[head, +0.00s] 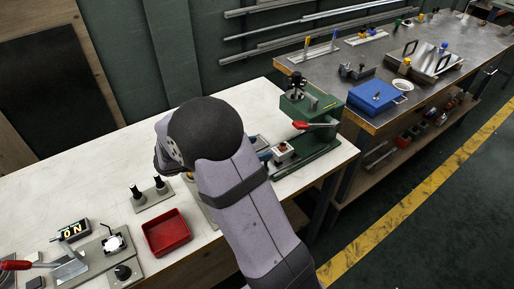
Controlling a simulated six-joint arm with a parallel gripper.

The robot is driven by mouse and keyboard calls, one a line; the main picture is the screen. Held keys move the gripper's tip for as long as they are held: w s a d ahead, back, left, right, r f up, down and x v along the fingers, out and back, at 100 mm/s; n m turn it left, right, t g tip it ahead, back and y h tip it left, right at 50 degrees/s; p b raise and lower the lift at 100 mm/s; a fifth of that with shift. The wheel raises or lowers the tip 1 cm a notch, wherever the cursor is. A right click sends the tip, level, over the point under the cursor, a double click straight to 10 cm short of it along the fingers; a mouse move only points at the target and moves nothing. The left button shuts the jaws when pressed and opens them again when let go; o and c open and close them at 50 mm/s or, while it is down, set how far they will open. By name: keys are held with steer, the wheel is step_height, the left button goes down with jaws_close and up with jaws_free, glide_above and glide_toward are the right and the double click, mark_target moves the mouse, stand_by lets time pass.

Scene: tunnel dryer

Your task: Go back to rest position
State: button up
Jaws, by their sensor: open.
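My arm rises from the bottom of the head view, over the white-topped bench (110,178). Its rounded dark joint is near the middle of the picture. My gripper does not show; the arm hides whatever is behind and below that joint. I cannot see whether the gripper is near any object.
On the bench, a red tray (167,232) and a plate with two black pegs (151,194) are left of my arm. A green press (308,120) stands right. A blue box (374,97) is on the grey bench.

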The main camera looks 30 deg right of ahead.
steer(key=s+a+r+m+y+p, duration=0.2)
steer(key=s+a+m+y+p, duration=0.45)
steer(key=s+a+m, duration=0.2)
steer(key=s+a+r+m+y+p, duration=0.2)
steer(key=s+a+m+y+p, duration=0.3)
steer(key=s+a+m+y, duration=0.4)
step_height(320, 180, up, 17)
steer(key=w+h+p, duration=0.1)
steer(key=h+p, duration=0.1)
steer(key=p, duration=1.5)
steer(key=s+d+f+n+h+b, duration=0.1)
steer(key=d+f+b, duration=0.2)
steer(key=f+b, duration=1.2)
steer(key=s+d+f+g+b, duration=0.1)
steer(key=d+f+b, duration=0.1)
steer(key=f+b, duration=1.35)
steer(key=s+d+f+n+h+b, duration=0.1)
steer(key=d+f+b, duration=0.2)
steer(key=f+b, duration=1.2)
steer(key=w+a+f+m+b, duration=0.1)
steer(key=a+f+b, duration=0.2)
steer(key=f+b, duration=0.8)
steer(key=w+a+f+y+b, duration=0.1)
steer(key=a+f+b, duration=0.1)
steer(key=f+b, duration=0.9)
steer(key=w+a+f+m+y+b, duration=0.1)
steer(key=a+f+b, duration=0.2)
steer(key=f+b, duration=0.8)
steer(key=shift+a+m+t, duration=0.35)
steer(key=shift+t, duration=0.05)
